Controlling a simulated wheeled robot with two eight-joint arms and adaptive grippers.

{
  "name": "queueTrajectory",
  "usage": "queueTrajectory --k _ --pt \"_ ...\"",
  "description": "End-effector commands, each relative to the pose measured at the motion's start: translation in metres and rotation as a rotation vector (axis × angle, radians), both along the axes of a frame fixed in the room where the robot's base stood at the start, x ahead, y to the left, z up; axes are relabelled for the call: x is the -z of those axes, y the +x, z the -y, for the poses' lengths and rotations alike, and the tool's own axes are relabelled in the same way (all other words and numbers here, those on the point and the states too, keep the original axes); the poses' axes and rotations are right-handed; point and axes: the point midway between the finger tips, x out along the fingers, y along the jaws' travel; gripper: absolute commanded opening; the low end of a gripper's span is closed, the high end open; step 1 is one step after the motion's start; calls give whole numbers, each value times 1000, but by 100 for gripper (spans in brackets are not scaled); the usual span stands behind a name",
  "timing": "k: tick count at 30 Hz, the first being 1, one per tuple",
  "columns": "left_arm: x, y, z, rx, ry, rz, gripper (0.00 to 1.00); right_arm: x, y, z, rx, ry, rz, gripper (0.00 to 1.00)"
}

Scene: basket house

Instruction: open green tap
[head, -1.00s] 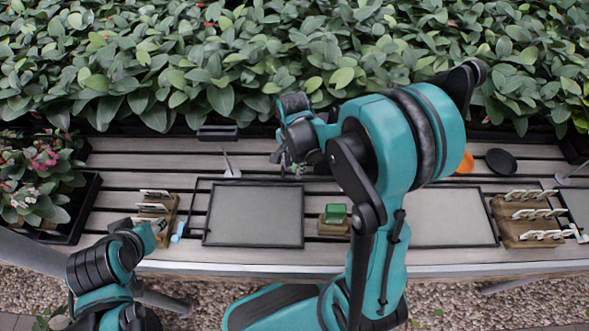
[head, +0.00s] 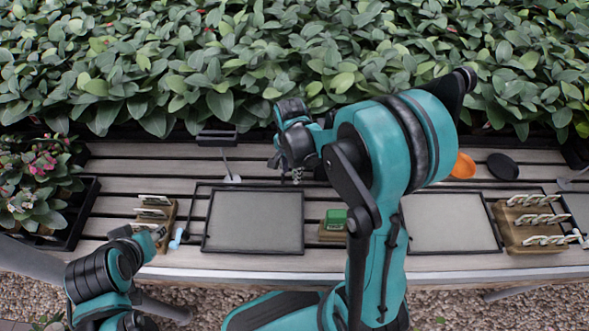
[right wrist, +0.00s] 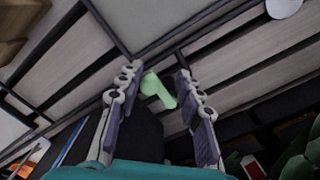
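The pale green tap (right wrist: 158,90) shows in the right wrist view as a small rounded piece with a short handle. It lies between the two fingertips of my right gripper (right wrist: 156,82). The fingers are apart on both sides of it, with a visible gap at the right finger; the left fingertip is close to it, and I cannot tell if they touch. In the head view my right gripper (head: 288,170) points down over the back of the bench, and the tap is hidden there. My left gripper (head: 150,238) is at the lower left; its fingers are not clear.
A slatted bench (head: 130,165) holds dark-framed grey panels (head: 255,220), a green block (head: 336,217), wooden label holders (head: 535,222) and a small light-blue piece (head: 177,238). A black-topped stand (head: 217,137) rises left of my right gripper. Dense plants (head: 290,60) line the back.

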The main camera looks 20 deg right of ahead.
Motion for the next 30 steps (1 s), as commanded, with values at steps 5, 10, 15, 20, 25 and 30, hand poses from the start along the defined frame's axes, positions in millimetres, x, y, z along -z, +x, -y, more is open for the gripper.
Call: queueTrajectory --k 5,10,15,20,25,30 --pt "1 0 0 0 0 0 40 0 9 -3 0 0 1 36" --pt "2 0 0 0 0 0 40 0 18 -6 1 -1 1 36" --pt "2 0 0 0 0 0 40 0 25 -8 0 -1 1 36" --pt "3 0 0 0 0 0 40 0 33 -11 0 -1 1 36" --pt "3 0 0 0 0 0 40 0 41 -14 0 -1 1 36" --pt "4 0 0 0 0 0 40 0 49 -17 1 0 0 36"
